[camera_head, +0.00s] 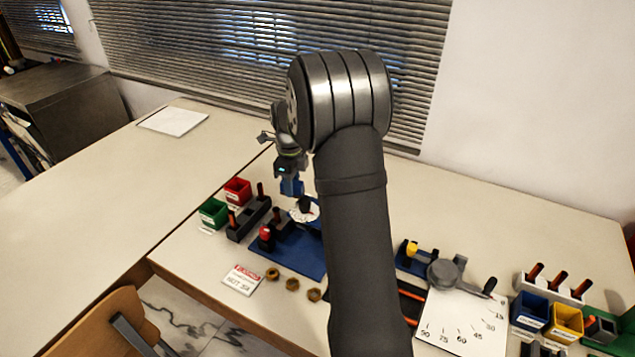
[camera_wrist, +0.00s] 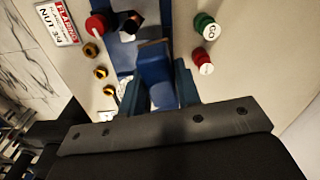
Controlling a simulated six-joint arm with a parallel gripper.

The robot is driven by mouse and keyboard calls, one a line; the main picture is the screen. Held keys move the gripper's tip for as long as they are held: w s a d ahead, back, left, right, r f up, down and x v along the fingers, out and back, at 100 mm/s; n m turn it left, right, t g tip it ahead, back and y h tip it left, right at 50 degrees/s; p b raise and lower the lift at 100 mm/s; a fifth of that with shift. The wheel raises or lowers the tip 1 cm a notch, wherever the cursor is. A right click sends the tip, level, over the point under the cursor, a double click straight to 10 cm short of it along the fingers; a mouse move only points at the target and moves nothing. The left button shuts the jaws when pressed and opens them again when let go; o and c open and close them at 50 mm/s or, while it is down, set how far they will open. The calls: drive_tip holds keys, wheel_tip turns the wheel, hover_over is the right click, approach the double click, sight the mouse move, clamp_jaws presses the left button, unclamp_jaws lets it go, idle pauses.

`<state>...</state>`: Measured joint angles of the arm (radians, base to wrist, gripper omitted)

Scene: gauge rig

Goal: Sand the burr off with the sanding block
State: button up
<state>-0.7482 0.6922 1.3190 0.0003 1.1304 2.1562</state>
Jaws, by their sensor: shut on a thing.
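My gripper (camera_wrist: 157,88) is shut on a blue block (camera_wrist: 155,62), which looks like the sanding block. In the head view my gripper (camera_head: 290,180) points down, with the blue block (camera_head: 291,188) at its tip, just above and left of a white disc (camera_head: 311,214) that carries a dark part (camera_head: 304,204). A blue fixture plate (camera_head: 300,262) lies below, with a red knob (camera_head: 266,232) at its left; the knob also shows in the wrist view (camera_wrist: 97,25). I cannot make out the burr, nor whether the block touches anything.
Red (camera_head: 237,190) and green (camera_head: 213,212) bins and a dark rack (camera_head: 240,226) stand left. Brass nuts (camera_head: 292,284) and a sign card (camera_head: 242,279) lie in front. A dial board (camera_head: 462,318) and more bins stand right. The back left tabletop is mostly clear.

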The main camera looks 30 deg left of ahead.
sight(277, 210)
drive_tip(key=shift+m, duration=0.9)
drive_tip(key=s+a, duration=0.3)
drive_tip(key=shift+s+a, duration=0.3)
drive_tip(key=shift+s, duration=0.05)
drive_tip(key=shift+f, duration=1.8)
drive_tip(key=shift+f, duration=0.6)
drive_tip(key=shift+d, duration=0.15)
drive_tip(key=shift+d, duration=0.7)
drive_tip(key=shift+a, duration=0.15)
drive_tip(key=shift+a+f, duration=0.1)
drive_tip(key=shift+a, duration=1.4)
